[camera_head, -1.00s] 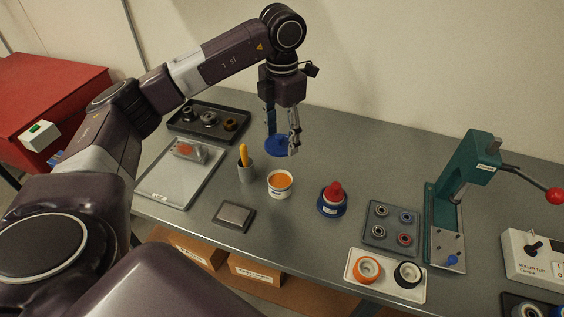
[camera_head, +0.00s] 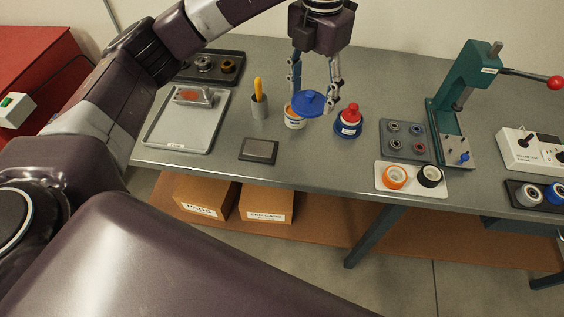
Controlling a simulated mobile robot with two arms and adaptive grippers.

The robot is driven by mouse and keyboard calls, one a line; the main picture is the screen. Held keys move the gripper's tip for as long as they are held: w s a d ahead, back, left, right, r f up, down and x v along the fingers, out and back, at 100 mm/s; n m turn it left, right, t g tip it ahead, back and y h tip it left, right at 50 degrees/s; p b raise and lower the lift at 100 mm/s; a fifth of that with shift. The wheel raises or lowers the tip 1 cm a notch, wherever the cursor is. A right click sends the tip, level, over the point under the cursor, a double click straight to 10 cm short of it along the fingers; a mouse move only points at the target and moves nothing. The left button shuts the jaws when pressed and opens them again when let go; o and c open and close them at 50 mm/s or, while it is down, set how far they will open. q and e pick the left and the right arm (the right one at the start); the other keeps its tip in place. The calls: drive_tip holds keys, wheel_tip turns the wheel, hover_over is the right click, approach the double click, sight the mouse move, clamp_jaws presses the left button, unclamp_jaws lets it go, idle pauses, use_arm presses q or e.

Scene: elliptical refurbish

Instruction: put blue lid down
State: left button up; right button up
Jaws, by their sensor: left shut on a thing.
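The blue lid (camera_head: 309,104) is a round disc with a small knob on top. My left gripper (camera_head: 314,98) points down and is shut on the lid, with a finger at each side. The lid is held above the table and, in the picture, overlaps the right part of a white tub (camera_head: 294,122) with orange contents. The lid hides part of the tub's rim; I cannot tell whether they touch. My right gripper is not in view.
A red-topped container on a blue base (camera_head: 346,131) stands close right of the lid. A grey cup (camera_head: 260,108) with a yellow-handled tool stands left. A dark flat pad (camera_head: 258,151) lies in front. A green press (camera_head: 450,120) stands at right.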

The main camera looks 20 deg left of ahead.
use_arm(q)
drive_tip(key=shift+s+d+f, duration=0.3)
drive_tip(key=shift+d+f, duration=0.05)
drive_tip(key=shift+f, duration=0.15)
drive_tip(key=shift+w+d+f, duration=0.15)
drive_tip(key=shift+d+f, duration=0.05)
drive_tip(key=shift+f, duration=0.55)
wheel_tip(320, 180, down, 4)
drive_tip(key=p, duration=0.2)
hover_over(309, 160)
wheel_tip(309, 160, down, 10)
drive_tip(key=shift+r, duration=0.25)
drive_tip(key=shift+f, duration=0.35)
wheel_tip(309, 160, down, 3)
drive_tip(key=shift+f+p, duration=0.2)
drive_tip(key=shift+p, duration=0.45)
drive_tip(key=shift+f, duration=0.45)
drive_tip(key=o, duration=0.8)
drive_tip(key=shift+r, duration=0.1)
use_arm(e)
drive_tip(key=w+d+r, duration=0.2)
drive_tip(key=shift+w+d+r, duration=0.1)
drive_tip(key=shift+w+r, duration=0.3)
